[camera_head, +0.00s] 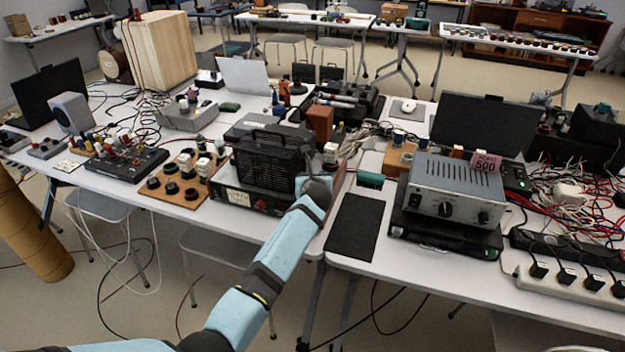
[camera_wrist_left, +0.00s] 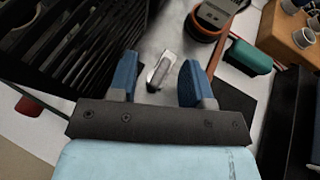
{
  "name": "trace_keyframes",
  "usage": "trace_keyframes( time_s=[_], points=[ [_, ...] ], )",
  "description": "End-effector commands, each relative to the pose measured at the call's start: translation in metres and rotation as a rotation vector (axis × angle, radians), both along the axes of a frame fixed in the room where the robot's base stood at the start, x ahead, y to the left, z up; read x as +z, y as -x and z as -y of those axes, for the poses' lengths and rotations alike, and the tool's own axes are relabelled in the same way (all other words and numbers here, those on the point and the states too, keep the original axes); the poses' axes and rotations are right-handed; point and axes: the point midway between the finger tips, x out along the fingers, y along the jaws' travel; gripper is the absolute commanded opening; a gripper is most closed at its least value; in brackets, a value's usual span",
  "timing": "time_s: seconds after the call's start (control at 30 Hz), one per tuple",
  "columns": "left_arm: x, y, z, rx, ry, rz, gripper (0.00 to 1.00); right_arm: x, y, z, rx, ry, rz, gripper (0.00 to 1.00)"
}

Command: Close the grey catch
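In the left wrist view, a small grey metallic piece (camera_wrist_left: 160,72), which looks like the grey catch, shows between my left gripper's fingers against a pale surface. My left gripper (camera_wrist_left: 159,62) has two blue fingers standing wide apart, with a visible gap on each side of the grey piece. I cannot tell its exact height or how far the catch is swung. In the head view my left arm reaches to the right side of a black ribbed box (camera_head: 268,165); the fingers and the catch are not clearly visible there. My right gripper is in neither view.
The black ribbed box also stands close at left in the left wrist view (camera_wrist_left: 65,45). A green block (camera_head: 370,180) and a black mat (camera_head: 355,226) lie right of my arm. A grey amplifier (camera_head: 455,188) stands farther right. Cables and instruments crowd the white tables.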

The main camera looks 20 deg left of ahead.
Motion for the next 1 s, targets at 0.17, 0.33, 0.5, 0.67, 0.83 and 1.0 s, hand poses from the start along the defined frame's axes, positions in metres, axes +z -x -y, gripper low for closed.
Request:
trace_keyframes(
  time_s=[0.17,0.33,0.5,0.67,0.83,1.0],
  points=[
    [0.000,0.000,0.000,0.000,0.000,0.000,0.04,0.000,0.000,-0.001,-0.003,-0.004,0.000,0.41],
    [-0.001,0.000,0.000,0.000,0.000,-0.001,0.00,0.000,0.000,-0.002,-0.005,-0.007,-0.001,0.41],
    [0.000,0.000,0.000,0.008,0.000,-0.004,0.00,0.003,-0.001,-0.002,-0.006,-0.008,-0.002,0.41],
    [0.001,0.000,0.002,0.049,0.001,-0.010,0.00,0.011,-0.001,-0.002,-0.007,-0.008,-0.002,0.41],
    [0.001,0.000,0.002,0.146,-0.002,-0.012,0.00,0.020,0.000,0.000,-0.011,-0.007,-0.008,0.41],
    [-0.001,-0.001,0.004,0.289,-0.002,-0.008,0.00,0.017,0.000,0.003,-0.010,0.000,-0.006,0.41]
  ],
)
